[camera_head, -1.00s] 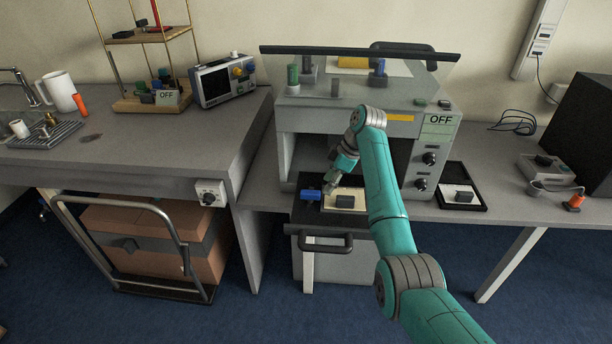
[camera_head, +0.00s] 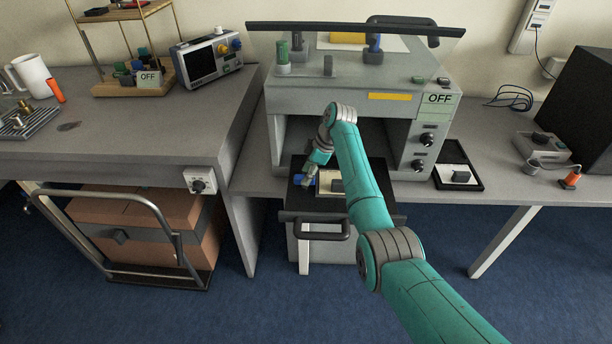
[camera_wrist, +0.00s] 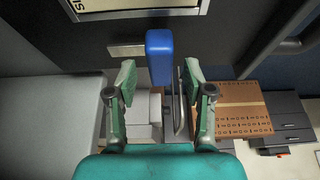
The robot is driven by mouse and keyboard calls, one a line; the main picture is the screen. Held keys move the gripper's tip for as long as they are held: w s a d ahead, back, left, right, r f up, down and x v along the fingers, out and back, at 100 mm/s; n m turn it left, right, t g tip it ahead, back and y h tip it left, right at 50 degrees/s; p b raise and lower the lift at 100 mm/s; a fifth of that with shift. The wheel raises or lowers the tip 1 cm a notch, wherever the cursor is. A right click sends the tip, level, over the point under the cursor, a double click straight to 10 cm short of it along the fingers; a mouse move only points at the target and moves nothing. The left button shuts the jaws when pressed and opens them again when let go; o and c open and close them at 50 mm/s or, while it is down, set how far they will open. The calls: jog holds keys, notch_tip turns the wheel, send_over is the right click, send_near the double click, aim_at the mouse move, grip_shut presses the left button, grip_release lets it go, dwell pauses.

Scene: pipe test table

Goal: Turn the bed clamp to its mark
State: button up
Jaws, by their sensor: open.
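The bed clamp appears to be the blue handle (camera_head: 298,179) at the left of the black pulled-out bed (camera_head: 288,214) of the grey test machine. In the wrist view the blue handle (camera_wrist: 159,57) lies lengthwise, its near end between the green fingertips. My gripper (camera_wrist: 160,82) is open, with one finger on each side of the handle and a gap to both. In the head view my gripper (camera_head: 310,178) is right at the handle and partly covers it. A small pale plate (camera_wrist: 126,50) lies left of the handle; I cannot tell whether it is the mark.
The machine's body (camera_head: 340,90) and tilted clear shield stand behind and above the bed. A black bar handle (camera_head: 322,229) sticks out in front. A black tray (camera_head: 459,177) lies to the right. A trolley with a brown box (camera_head: 140,222) stands lower left.

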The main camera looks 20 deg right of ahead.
jog(key=shift+w+a+f, duration=0.1)
jog(key=shift+a+f, duration=0.15)
jog(key=shift+f, duration=0.4)
grip_shut()
jog(key=shift+m, duration=0.3)
jog(key=m, duration=0.2)
jog(key=m+t+h, duration=0.1)
jog(key=m, duration=0.1)
jog(key=shift+a+t, duration=0.1)
jog(key=shift+t, duration=0.2)
jog(key=m, duration=0.2)
jog(key=m+t+h, duration=0.1)
jog(key=m, duration=0.2)
jog(key=shift+s+a, duration=0.1)
jog(key=shift+s, duration=0.1)
jog(key=m+h, duration=0.2)
jog(key=m, duration=0.2)
jog(key=shift+t, duration=0.3)
jog(key=shift+a+m+h, duration=0.1)
jog(key=shift+m+h, duration=0.6)
jog(key=shift+m, duration=1.4)
